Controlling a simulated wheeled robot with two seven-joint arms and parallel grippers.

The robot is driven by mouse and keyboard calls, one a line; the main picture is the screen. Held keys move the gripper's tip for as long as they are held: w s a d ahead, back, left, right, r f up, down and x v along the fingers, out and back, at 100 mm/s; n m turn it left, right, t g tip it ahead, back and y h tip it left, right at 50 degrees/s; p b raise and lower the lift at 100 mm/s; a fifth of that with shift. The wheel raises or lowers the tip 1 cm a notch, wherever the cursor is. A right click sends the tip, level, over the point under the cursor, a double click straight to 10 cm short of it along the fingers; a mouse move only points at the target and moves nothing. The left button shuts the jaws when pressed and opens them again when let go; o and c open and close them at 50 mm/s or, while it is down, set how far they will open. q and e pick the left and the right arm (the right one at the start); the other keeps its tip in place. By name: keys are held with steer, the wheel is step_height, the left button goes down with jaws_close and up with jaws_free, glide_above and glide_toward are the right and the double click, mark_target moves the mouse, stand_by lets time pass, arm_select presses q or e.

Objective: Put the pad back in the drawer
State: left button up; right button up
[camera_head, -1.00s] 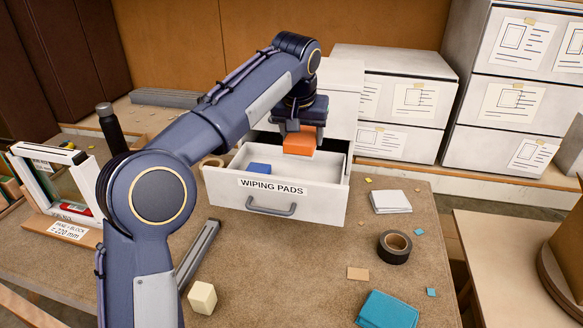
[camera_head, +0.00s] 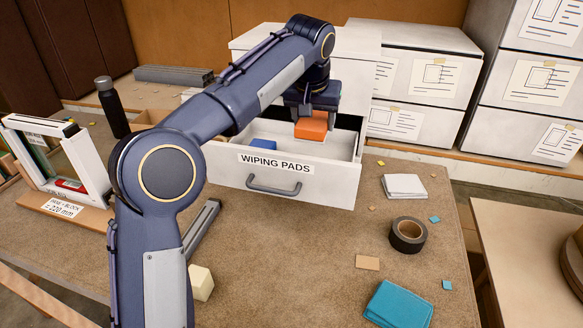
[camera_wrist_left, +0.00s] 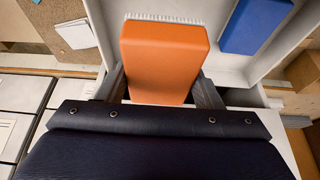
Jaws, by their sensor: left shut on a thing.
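The orange pad (camera_head: 311,126) is between the fingers of my left gripper (camera_head: 312,112), which is shut on it. The pad is over the right part of the open drawer labelled wiping pads (camera_head: 230,168); I cannot tell whether it touches the floor. In the left wrist view the orange pad (camera_wrist_left: 164,60) shows a white bristly edge at its far end, with a finger on each side. A blue pad (camera_head: 263,146) lies in the drawer to the left, apart from the orange one. My right gripper is not in view.
White cabinets (camera_head: 425,80) stand behind and to the right. A black tape roll (camera_head: 408,235), a teal cloth (camera_head: 398,305), a white pad stack (camera_head: 404,186) and a cream block (camera_head: 201,283) lie on the table. A white frame (camera_head: 80,165) and black bottle (camera_head: 111,107) are at left.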

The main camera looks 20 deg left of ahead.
mark_target(309, 129)
arm_select(q)
step_height(309, 129, down, 11)
steer(key=shift+b, duration=0.6)
steer(key=o, duration=0.9)
steer(key=v, duration=1.2)
steer(key=shift+s, duration=0.1)
